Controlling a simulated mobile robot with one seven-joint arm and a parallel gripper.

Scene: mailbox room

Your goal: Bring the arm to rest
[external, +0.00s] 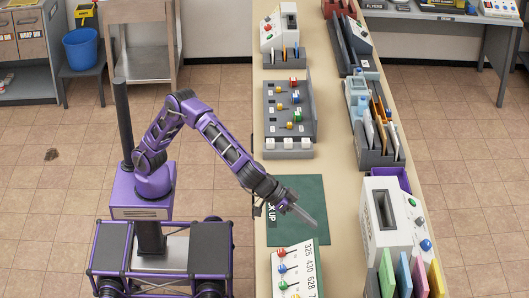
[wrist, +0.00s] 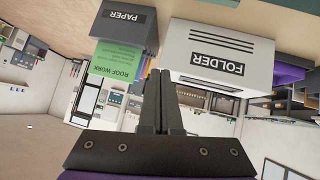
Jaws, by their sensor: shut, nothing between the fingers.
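My gripper (external: 303,217) reaches over the counter (external: 338,215) and is shut, with nothing held between the fingers. It hangs above the dark green mat (external: 318,192). In the wrist view the shut fingers of my gripper (wrist: 161,100) point at a light box labelled FOLDER (wrist: 215,55) and a grey box labelled PAPER (wrist: 118,27). That view appears upside down. My purple arm is bent, with its elbow raised to the left of the counter.
A board with coloured keys and numbers (external: 298,272) lies just in front of the mat. A white machine (external: 390,215) stands to the right. A rack of envelopes (external: 378,155) and a grey key panel (external: 290,115) stand further back.

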